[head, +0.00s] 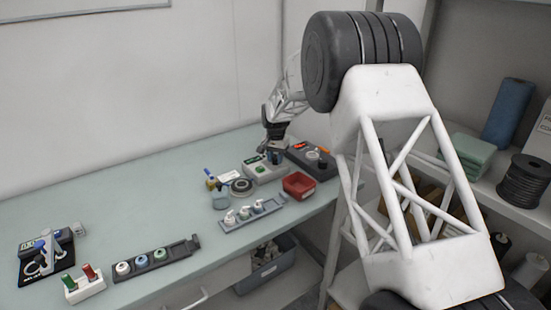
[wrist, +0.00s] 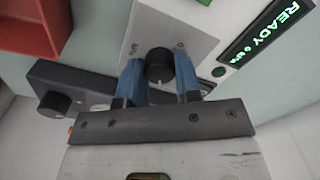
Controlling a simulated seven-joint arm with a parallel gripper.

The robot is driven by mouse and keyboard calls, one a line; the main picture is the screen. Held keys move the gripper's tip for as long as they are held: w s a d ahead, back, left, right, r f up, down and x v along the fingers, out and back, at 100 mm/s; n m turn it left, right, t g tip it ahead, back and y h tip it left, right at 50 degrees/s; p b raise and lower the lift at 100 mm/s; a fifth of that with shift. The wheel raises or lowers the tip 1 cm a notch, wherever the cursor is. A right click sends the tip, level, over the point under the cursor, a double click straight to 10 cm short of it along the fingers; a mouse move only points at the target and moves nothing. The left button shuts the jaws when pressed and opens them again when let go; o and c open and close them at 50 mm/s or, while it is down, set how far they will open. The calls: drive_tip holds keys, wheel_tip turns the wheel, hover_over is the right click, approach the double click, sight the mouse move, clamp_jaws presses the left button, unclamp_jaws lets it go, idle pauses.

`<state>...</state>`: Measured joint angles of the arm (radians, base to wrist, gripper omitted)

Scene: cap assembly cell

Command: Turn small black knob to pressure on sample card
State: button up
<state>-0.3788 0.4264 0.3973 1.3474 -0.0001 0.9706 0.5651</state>
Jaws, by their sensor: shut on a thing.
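Small marks flank the knob on the panel, too small to read. In the head view my gripper (head: 275,157) is down at the white box (head: 256,172) on the bench and hides the knob. I cannot tell for sure which thing is the sample card.
A lit green display (wrist: 270,32) reads READY beside the panel. A dark box (head: 312,158) with another black knob (wrist: 57,103) stands close by. A red tray (head: 298,186) is in front. A round black-rimmed dial (head: 242,186) and a rack of white pieces (head: 252,215) stand left.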

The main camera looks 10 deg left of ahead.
sight(276, 158)
drive_tip(key=shift+r, duration=0.1)
drive_tip(key=o, duration=0.9)
drive_tip(key=shift+r, duration=3.8)
drive_tip(key=shift+r, duration=0.15)
